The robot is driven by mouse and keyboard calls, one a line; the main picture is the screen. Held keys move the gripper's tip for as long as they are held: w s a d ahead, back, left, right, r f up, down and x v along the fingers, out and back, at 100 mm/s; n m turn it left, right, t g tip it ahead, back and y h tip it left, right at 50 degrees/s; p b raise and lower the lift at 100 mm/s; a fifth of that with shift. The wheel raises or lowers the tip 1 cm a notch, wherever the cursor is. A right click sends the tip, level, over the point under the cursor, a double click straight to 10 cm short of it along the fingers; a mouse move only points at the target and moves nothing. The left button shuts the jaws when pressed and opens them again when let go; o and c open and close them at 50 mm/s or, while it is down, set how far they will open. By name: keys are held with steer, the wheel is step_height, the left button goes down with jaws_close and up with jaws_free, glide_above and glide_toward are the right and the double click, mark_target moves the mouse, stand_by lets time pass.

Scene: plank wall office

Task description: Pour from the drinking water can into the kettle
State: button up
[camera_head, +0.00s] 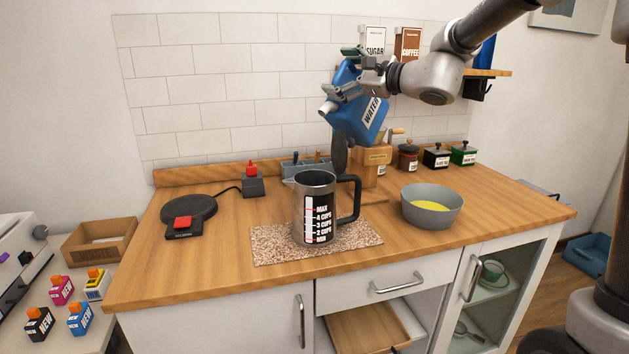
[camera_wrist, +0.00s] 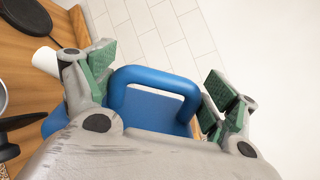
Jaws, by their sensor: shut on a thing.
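The blue drinking water can (camera_head: 361,118), labelled WATER, hangs in the air above and behind the kettle. It is tilted, with its pale spout (camera_head: 328,107) to the left and above the kettle's top. No water stream shows. My gripper (camera_head: 350,72) is shut on the can; in the wrist view my gripper (camera_wrist: 160,82) has its green-padded fingers on either side of the blue handle (camera_wrist: 155,76). The kettle (camera_head: 301,205), a steel jug with a black handle and a cup scale, stands upright and open-topped on a speckled mat (camera_head: 275,247). Its inside is hidden.
A grey bowl (camera_head: 431,211) with yellow contents stands right of the kettle. A black hot plate (camera_head: 188,208) with a red switch lies to the left. Behind are a wooden grinder (camera_head: 371,167) and several small jars. The counter's front left (camera_head: 190,265) is clear.

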mark_target(334, 80)
steer(key=shift+s+a+f+n+p, duration=0.3)
steer(key=shift+s+a+n, duration=0.4)
steer(key=shift+n, duration=0.4)
stand_by(1.0)
steer(key=shift+s+a+f+n+p, duration=0.1)
steer(key=shift+s+a+n+p, duration=0.25)
steer(key=shift+p, duration=0.7)
stand_by(4.8)
